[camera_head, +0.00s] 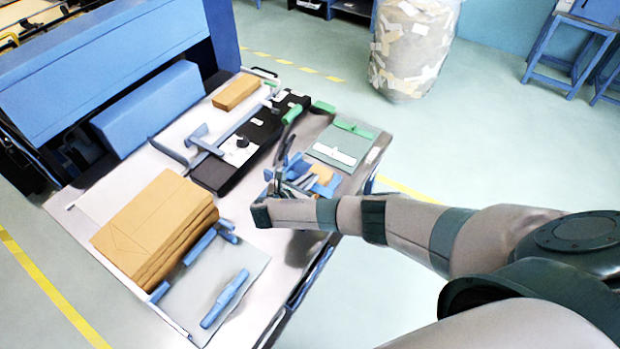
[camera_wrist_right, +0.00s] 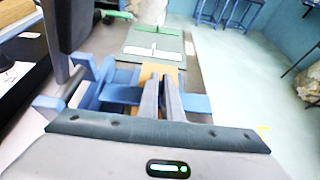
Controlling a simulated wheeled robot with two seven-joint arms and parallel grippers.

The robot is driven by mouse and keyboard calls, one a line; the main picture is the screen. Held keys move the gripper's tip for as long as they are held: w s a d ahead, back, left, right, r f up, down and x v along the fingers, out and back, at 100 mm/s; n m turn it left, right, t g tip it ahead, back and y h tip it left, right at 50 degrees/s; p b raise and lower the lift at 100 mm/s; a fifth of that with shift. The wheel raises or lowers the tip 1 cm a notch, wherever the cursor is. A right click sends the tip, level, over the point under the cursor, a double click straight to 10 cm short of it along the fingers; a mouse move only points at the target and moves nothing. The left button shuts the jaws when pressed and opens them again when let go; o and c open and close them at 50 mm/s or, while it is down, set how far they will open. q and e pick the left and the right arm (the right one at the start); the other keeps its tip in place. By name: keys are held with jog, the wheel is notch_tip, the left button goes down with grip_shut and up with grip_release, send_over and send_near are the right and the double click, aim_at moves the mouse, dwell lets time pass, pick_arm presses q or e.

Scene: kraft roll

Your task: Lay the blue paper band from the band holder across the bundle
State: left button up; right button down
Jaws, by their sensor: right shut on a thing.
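The bundle (camera_head: 150,222) is a thick stack of brown kraft envelopes at the left front of the table. My right gripper (camera_head: 283,182) is at the table's right side, well to the right of the bundle. In the right wrist view its two fingers (camera_wrist_right: 163,98) are close together, shut on the blue paper band (camera_wrist_right: 198,103), whose end sticks out to the right. The blue band holder (camera_wrist_right: 100,88) stands just left of the fingers; I cannot tell whether the band is clear of it. The fingers partly hide the band. My left gripper is not in view.
A grey mat with a blue bar (camera_head: 225,298) lies in front of the bundle. A black device (camera_head: 235,160) with a blue lever fills the table's middle. A smaller brown stack (camera_head: 236,92) lies behind it. A green-grey board with a white strip (camera_head: 333,152) lies beyond my gripper.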

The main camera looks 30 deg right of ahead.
jog(key=shift+f, duration=0.2)
jog(key=shift+f, duration=0.35)
jog(key=c, duration=1.9)
grip_release()
jog(key=shift+s, duration=0.1)
jog(key=shift+c, duration=0.2)
jog(key=shift+r, duration=0.1)
jog(key=shift+r, duration=0.2)
jog(key=shift+s+a+r, duration=0.1)
jog(key=shift+s+a, duration=0.1)
jog(key=shift+a, duration=0.25)
jog(key=b+v, duration=0.2)
jog(key=v, duration=0.9)
jog(key=shift+r, duration=0.15)
